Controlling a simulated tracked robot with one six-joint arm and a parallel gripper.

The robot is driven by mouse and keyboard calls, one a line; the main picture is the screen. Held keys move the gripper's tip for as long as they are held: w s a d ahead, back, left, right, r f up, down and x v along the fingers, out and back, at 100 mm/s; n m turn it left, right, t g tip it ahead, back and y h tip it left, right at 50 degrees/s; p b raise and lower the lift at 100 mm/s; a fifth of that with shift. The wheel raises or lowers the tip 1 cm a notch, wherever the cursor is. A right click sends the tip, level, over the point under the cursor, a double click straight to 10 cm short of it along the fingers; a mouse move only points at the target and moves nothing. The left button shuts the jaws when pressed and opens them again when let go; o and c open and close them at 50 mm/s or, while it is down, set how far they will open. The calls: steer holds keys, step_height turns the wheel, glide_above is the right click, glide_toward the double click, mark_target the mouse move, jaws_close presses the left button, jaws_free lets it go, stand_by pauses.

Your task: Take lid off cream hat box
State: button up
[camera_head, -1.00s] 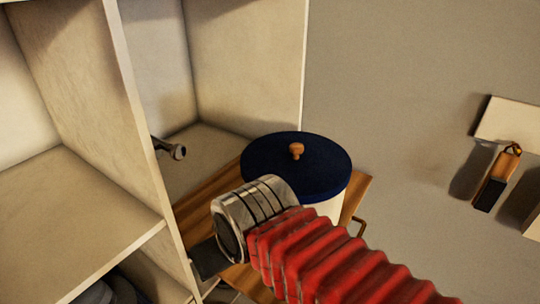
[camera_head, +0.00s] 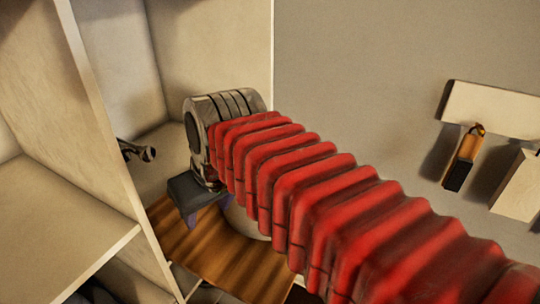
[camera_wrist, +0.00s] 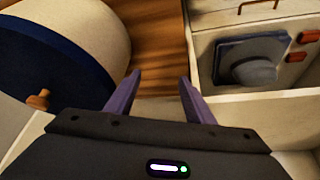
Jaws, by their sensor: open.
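The cream hat box (camera_wrist: 105,35) is at the upper left of the wrist view, with its navy lid (camera_wrist: 45,50) on it. A small wooden knob (camera_wrist: 38,100) stands on the lid, left of my gripper (camera_wrist: 160,76). My gripper is open, with two purple fingers apart and only wooden surface showing between them. In the head view my gripper (camera_head: 195,215) is over the wooden top, and my red arm hides the lid and knob. Only a sliver of the cream box side (camera_head: 240,222) shows below the arm.
The box stands on a wooden top (camera_head: 220,255) beside a pale shelf unit (camera_head: 110,130). A dark metal fitting (camera_head: 137,151) sticks out there. In the wrist view, an open pale compartment (camera_wrist: 205,60) at right holds a blue-grey item (camera_wrist: 235,50) and a grey rounded item (camera_wrist: 254,73).

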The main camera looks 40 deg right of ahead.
steer(key=d+r, duration=0.8)
steer(key=d, duration=0.3)
steer(key=d+r, duration=0.8)
steer(key=d, duration=0.3)
steer(key=shift+w+r+g, duration=0.3)
steer(key=shift+w, duration=0.15)
steer(key=shift+x, duration=4.35)
steer(key=shift+x, duration=2.55)
steer(key=shift+w, duration=0.15)
steer(key=shift+c, duration=0.3)
